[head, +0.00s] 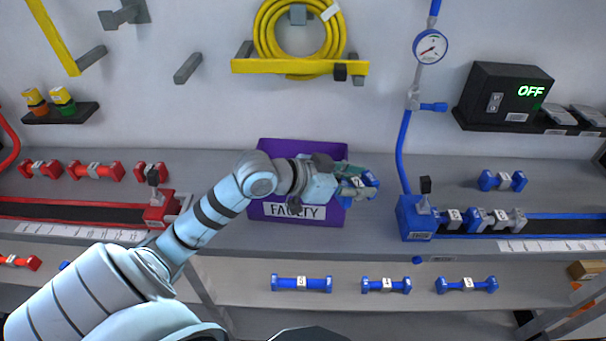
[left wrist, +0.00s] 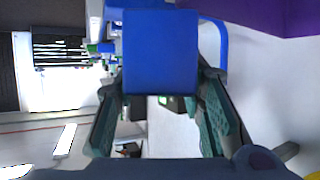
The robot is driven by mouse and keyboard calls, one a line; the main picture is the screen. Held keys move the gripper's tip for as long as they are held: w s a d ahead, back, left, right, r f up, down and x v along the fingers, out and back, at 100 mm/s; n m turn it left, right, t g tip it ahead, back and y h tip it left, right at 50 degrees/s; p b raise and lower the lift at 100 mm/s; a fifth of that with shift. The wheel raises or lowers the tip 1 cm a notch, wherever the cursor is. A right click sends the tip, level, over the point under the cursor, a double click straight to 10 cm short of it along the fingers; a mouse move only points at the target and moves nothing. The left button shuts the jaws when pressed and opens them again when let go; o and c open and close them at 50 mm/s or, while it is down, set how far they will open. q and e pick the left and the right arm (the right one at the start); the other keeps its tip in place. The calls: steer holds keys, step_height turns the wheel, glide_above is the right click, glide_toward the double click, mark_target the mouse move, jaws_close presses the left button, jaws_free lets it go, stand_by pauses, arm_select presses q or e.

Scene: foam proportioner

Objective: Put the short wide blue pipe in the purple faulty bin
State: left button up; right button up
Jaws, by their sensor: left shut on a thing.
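My left gripper (head: 350,180) is shut on a blue pipe (head: 370,184) with a pale label. It holds the pipe at the right side of the purple bin labelled FAULTY (head: 270,227), overlapping the bin's right edge in the head view. Whether the pipe is over the bin's inside or just beside it I cannot tell. The gripper and arm hide part of the bin. In the left wrist view the blue pipe (left wrist: 160,52) fills the upper middle between the green finger pads, and a purple bin part (left wrist: 265,15) shows at upper right. My right gripper is not in view.
Blue pipes (head: 302,283) lie on the lower shelf. Red pipes (head: 95,169) lie at left. A yellow hose reel (head: 300,68) hangs above the bin.

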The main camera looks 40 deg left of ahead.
arm_select(q)
steer(key=w+a+r+n+t+y+p, duration=0.1)
steer(key=w+a+n+y+p, duration=0.1)
steer(key=w+a+n+y, duration=0.45)
steer(key=s+a+r+n+g+y+p, duration=0.1)
steer(key=s+a+r+n+g+y, duration=0.1)
steer(key=a+n+y, duration=0.3)
steer(key=s+a+r+n+g+y, duration=0.1)
steer(key=s+a+n+g+y, duration=0.2)
steer(key=a+n+y, duration=0.2)
step_height(320, 180, down, 10)
steer(key=b, duration=0.1)
steer(key=shift+r, duration=0.25)
steer(key=shift+f+b, duration=0.5)
steer(key=shift+f, duration=0.1)
steer(key=o, duration=1.2)
steer(key=shift+o, duration=0.3)
